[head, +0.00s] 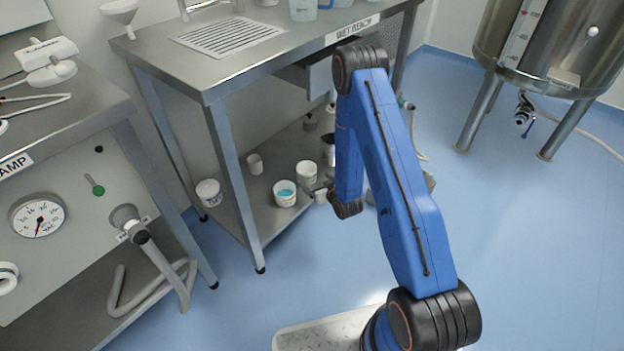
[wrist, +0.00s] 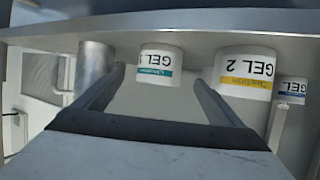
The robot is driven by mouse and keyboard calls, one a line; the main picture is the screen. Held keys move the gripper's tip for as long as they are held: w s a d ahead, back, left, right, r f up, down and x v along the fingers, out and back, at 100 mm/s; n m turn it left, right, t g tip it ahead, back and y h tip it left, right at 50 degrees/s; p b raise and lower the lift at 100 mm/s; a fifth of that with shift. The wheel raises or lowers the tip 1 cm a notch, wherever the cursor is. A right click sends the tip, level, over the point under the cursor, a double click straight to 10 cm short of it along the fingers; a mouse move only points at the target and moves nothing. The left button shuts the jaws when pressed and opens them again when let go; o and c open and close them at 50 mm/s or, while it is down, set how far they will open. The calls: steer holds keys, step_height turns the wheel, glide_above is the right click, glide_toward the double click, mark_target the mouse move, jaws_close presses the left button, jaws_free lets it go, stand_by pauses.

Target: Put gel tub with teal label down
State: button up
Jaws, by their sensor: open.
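The gel tub with teal label (wrist: 160,64) is white, marked GEL, and shows upside down in the wrist view. It rests on the grey shelf (wrist: 200,38) and lies in line with the gap between my fingers. My gripper (wrist: 160,80) is open, one finger on each side of that gap; I see no finger touching the tub. In the head view my gripper (head: 323,188) is at the lower shelf of the wet bench, partly hidden by my arm. Several white tubs stand there, and I cannot tell for sure which has the teal label.
In the wrist view a yellow-label GEL 2 tub (wrist: 243,74) is close by the right finger, with a blue-label tub (wrist: 291,90) farther right. A metal cylinder (wrist: 95,65) is at left. In the head view a bench leg (head: 232,180) stands left of the open teal-filled tub (head: 285,193).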

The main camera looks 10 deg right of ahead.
step_height(320, 180, up, 18)
steer(key=d+g+h, duration=0.1)
steer(key=d+g, duration=0.1)
steer(key=d, duration=0.1)
steer(key=s+d+r+m+g+h, duration=0.1)
steer(key=s+r, duration=0.4)
steer(key=r, duration=0.3)
steer(key=s+d+r+g+h, duration=0.1)
steer(key=s+r, duration=0.4)
steer(key=r, duration=0.3)
steer(key=s+r+g, duration=0.1)
steer(key=s+r, duration=0.4)
steer(key=s, duration=0.7)
steer(key=s+r+m+g, duration=0.1)
steer(key=s+r, duration=0.3)
steer(key=s, duration=0.9)
steer(key=s+r+g, duration=0.2)
steer(key=s+r, duration=0.3)
steer(key=s, duration=0.7)
steer(key=shift+s+r+m, duration=0.2)
steer(key=shift+r+m, duration=0.1)
